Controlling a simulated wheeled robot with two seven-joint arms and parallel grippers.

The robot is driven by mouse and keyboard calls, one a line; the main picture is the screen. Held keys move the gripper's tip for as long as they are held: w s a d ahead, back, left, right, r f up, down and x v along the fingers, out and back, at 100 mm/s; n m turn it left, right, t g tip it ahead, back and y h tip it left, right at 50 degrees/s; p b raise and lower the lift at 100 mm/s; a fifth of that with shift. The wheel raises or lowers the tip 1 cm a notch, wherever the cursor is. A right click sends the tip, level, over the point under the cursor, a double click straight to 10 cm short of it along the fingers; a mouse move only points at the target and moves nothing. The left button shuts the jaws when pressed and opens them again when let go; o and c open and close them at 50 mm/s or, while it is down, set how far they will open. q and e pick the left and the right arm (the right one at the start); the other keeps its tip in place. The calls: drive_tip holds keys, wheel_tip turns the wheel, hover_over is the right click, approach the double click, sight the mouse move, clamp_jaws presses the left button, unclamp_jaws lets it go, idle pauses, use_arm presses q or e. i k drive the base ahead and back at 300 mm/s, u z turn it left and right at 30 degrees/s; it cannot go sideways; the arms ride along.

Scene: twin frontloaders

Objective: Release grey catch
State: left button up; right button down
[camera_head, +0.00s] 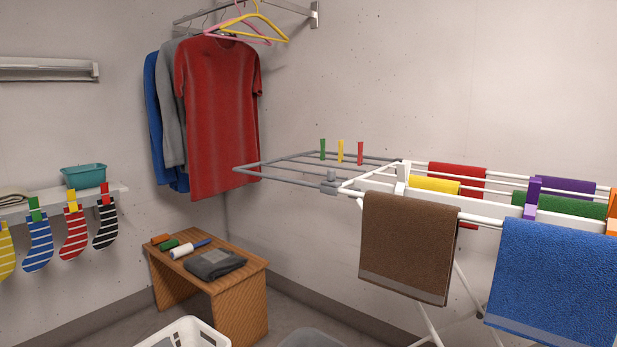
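A grey catch (330,184) sits on the drying rack where the grey folding wing meets the white frame. The grey wing (270,174) sticks out to the left, about level with the rack top. The white drying rack (480,210) stands at the right with towels over it. Neither of my grippers shows in the head view.
Brown (408,243) and blue (555,275) towels hang at the rack's front. Green, yellow and red pegs (341,151) stand on the wing. A wooden bench (240,295) and a white basket (190,333) stand lower left. Shirts (215,115) hang behind the wing.

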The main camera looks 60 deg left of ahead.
sight(329, 186)
drive_tip(key=k, duration=0.35)
drive_tip(key=u, duration=2.05)
